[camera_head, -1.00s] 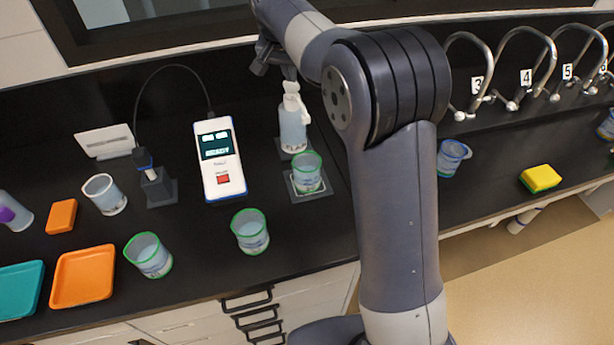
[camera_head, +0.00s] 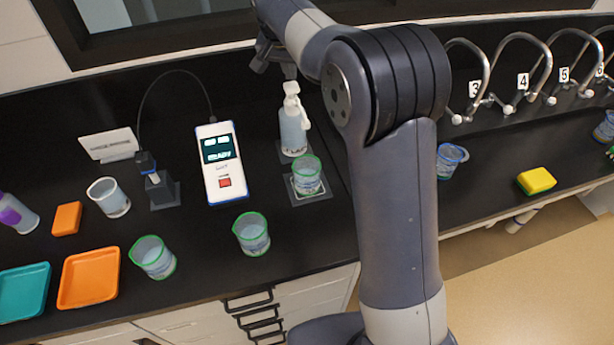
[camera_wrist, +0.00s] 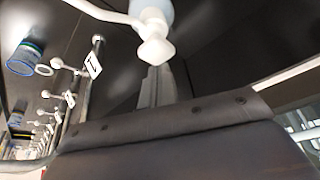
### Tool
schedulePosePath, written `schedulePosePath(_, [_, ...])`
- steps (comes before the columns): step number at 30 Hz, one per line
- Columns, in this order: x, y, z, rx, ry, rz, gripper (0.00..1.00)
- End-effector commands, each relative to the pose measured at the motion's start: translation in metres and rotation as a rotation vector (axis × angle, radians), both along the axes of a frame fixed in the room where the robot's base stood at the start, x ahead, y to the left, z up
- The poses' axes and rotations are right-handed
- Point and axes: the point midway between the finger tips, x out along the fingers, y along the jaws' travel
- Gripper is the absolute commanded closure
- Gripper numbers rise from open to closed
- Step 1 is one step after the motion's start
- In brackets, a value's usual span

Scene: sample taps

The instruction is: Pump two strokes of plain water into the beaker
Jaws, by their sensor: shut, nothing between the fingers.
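A clear pump bottle (camera_head: 293,130) with a white pump head (camera_head: 291,89) stands at the back of the bench. Its label is partly hidden and too small to read fully. A green-rimmed beaker (camera_head: 307,177) stands upright on a square pad in front of the bottle, under the nozzle side. My gripper (camera_head: 290,73) is shut and empty, just above the pump head. In the wrist view the shut fingers (camera_wrist: 154,72) point at the white pump head (camera_wrist: 155,48); I cannot tell whether they touch it.
Left of the bottle stands a white meter (camera_head: 221,165) reading READY. Two more green-rimmed beakers (camera_head: 252,234) (camera_head: 153,257) stand near the front edge. An orange tray (camera_head: 88,278), a blue-rimmed beaker (camera_head: 451,160), a yellow sponge (camera_head: 537,181) and numbered taps (camera_head: 523,82) lie farther out.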

Motion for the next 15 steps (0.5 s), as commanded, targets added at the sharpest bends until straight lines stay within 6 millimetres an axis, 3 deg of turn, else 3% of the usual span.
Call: schedulePosePath(15, [0.0002, 0.0001, 0.0043, 0.0, -0.002, 0.0, 1.0])
